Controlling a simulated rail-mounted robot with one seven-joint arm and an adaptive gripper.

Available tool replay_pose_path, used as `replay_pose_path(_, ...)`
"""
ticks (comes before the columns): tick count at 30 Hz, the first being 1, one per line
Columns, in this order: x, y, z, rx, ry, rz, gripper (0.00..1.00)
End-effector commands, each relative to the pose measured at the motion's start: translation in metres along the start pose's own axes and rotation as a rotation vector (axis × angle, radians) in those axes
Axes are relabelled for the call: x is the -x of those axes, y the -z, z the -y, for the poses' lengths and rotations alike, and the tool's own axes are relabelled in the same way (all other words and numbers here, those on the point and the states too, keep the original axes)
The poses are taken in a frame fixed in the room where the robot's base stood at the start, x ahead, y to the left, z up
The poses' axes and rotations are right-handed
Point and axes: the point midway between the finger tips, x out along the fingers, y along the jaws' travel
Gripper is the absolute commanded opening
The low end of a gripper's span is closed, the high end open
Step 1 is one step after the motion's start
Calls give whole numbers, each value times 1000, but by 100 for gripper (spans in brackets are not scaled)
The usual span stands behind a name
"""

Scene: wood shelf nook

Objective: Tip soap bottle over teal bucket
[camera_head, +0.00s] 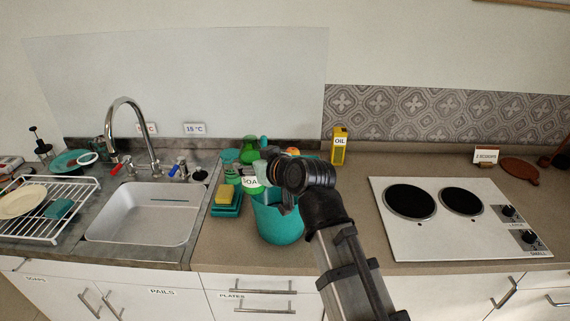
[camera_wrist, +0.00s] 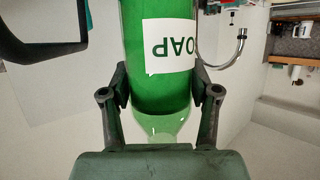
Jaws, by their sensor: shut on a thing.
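The soap bottle is green with a white label; it fills the middle of the wrist view (camera_wrist: 160,92), with its label upside down there. My gripper (camera_wrist: 158,88) has a finger on each side of the bottle and is shut on it. In the head view the label of the soap bottle (camera_head: 250,182) shows just left of my wrist, which hides part of the bottle. The teal bucket (camera_head: 281,226) stands on the counter below my gripper. The bottle is at the bucket's upper left, and I cannot tell its exact tilt. The bucket's inside is mostly hidden.
A yellow sponge on a teal holder (camera_head: 226,208) sits left of the bucket. Other green containers (camera_head: 250,150) stand behind, with a yellow oil carton (camera_head: 339,147). The sink (camera_head: 145,215) is left and the hob (camera_head: 450,215) right. Counter between bucket and hob is partly clear.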

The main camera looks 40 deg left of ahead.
Motion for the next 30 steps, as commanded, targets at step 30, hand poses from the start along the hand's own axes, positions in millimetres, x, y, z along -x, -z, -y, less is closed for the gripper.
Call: replay_pose_path(30,6,10,-13,-309,125,-51,12)
